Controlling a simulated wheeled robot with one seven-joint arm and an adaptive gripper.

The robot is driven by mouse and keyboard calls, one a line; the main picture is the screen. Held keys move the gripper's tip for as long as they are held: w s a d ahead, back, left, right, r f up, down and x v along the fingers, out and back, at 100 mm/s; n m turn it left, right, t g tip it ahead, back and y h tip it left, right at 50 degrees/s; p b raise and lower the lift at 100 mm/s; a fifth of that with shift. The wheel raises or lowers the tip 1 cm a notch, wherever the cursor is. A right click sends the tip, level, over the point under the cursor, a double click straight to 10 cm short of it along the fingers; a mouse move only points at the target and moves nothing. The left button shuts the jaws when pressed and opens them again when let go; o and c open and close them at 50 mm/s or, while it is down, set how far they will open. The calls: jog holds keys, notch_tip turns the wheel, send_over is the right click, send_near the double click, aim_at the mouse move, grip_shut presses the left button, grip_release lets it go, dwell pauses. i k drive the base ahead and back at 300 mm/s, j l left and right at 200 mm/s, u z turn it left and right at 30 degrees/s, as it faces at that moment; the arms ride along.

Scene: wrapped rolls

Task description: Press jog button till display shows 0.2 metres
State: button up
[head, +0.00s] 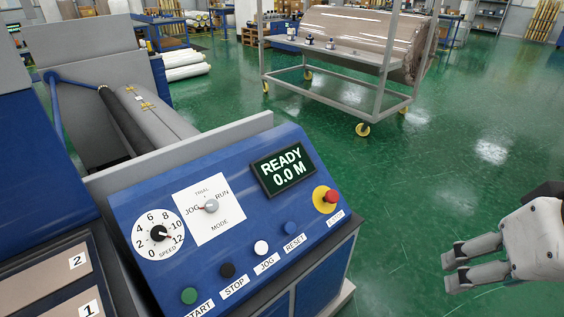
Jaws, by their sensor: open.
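A blue control panel (200,262) slopes across the middle of the head view. Its display (284,172) reads READY 0.0 M. The white jog button (261,247) sits in the lower row, above the JOG label, between the black stop button (227,270) and the blue reset button (289,228). The mode knob (211,206) points left, toward JOG. My gripper (452,268) is at the right edge, open and empty, pointing left. It is apart from the panel, over the green floor in the picture.
A green start button (189,295) is at the panel's lower left. A red emergency stop (331,197) on a yellow base is at its right end, nearest my gripper. A wheeled cart (385,94) with a wrapped roll (365,35) stands behind. Open floor (440,150) lies at the right.

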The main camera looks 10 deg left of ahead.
aim_at(261, 248)
jog(key=u, duration=0.8)
jog(key=j+z, duration=0.15)
jog(key=j, duration=0.2)
